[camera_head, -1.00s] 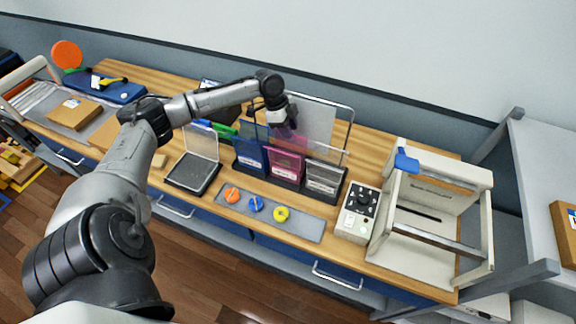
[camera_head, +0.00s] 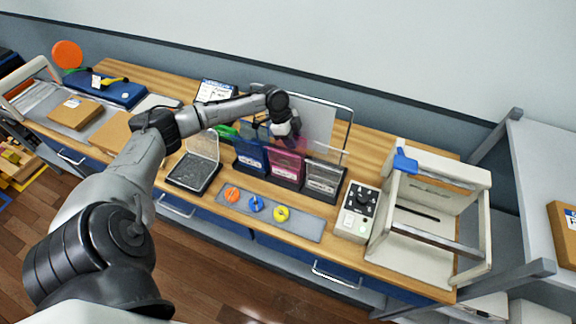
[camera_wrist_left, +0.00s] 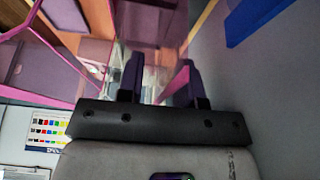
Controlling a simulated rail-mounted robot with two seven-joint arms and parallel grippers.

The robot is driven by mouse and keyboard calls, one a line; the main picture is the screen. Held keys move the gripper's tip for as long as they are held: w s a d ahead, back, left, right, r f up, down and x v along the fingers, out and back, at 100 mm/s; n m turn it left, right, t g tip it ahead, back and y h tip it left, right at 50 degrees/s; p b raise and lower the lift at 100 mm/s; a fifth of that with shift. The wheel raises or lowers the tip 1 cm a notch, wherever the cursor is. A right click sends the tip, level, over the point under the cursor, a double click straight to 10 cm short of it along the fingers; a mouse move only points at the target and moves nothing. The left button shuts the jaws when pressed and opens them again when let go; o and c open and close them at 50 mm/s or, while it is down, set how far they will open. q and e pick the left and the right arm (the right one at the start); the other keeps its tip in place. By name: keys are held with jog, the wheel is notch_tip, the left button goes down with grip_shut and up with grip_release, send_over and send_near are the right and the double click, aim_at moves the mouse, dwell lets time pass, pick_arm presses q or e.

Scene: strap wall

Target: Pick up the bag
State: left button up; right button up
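Three translucent bags stand upright side by side in black holders on the wooden bench: a blue bag (camera_head: 250,155), a pink bag (camera_head: 287,164) and a clear grey bag (camera_head: 322,178). My left gripper (camera_head: 285,140) is over the top of the pink bag, pointing down. Its fingertips are hard to make out there. In the left wrist view, the two dark fingers of my left gripper (camera_wrist_left: 158,75) are apart, with pinkish see-through material around and between them. Whether they touch the bag is unclear. My right gripper is out of view.
A wire frame with a clear panel (camera_head: 318,122) stands behind the bags. In front lies a grey strip (camera_head: 305,225) with orange, blue and yellow pieces. An open clear-lidded case (camera_head: 195,172) is left; a control box (camera_head: 357,212) and white frame (camera_head: 440,190) are right.

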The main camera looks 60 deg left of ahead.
pick_arm(q)
jog(key=shift+f, duration=0.1)
dwell(0.3)
jog(key=shift+c, duration=0.5)
grip_shut()
